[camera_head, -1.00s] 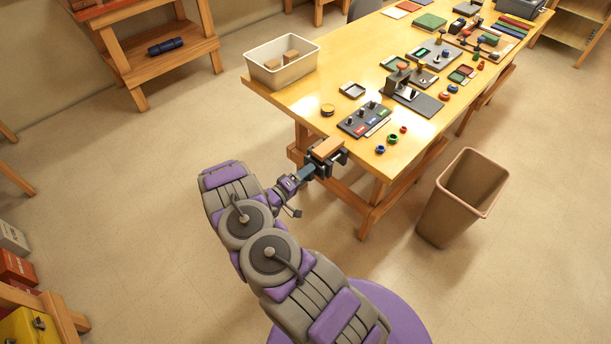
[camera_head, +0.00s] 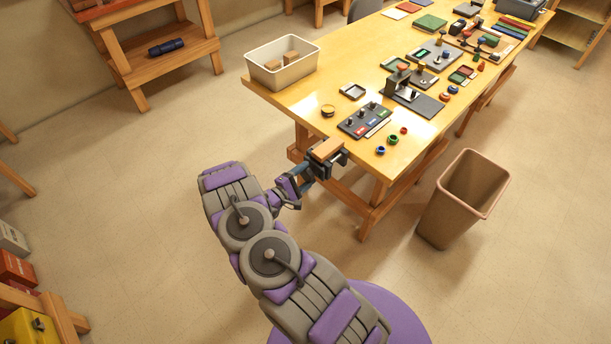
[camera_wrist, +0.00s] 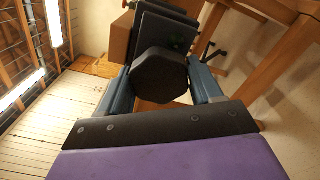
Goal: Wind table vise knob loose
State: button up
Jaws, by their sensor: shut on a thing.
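The table vise (camera_head: 341,157) is dark and is fixed to the near edge of the wooden table, with a brown wooden block (camera_head: 326,149) in its jaws. Its black, many-sided knob (camera_wrist: 158,78) faces the wrist camera. My gripper (camera_head: 308,176) reaches the knob from the front of the vise. In the wrist view, the blue fingers of my gripper (camera_wrist: 160,88) lie one on each side of the knob and are shut on it. In the head view the knob is mostly hidden by the gripper. The vise body (camera_wrist: 165,28) shows behind the knob.
A pale bin (camera_head: 283,79) with blocks stands on the table's left corner. A dark board with pegs (camera_head: 365,121) and small coloured rings lie near the vise. A brown waste bin (camera_head: 462,198) stands on the floor at right.

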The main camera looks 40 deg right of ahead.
jog(key=shift+w+f+n, duration=0.1)
jog(key=shift+n, duration=0.2)
jog(key=o, duration=0.8)
jog(key=shift+o, duration=0.9)
jog(key=s+a+p, duration=0.1)
jog(key=a, duration=1.6)
jog(key=shift+s+a+p, duration=0.2)
jog(key=shift+a+p, duration=0.05)
jog(key=shift+p, duration=0.05)
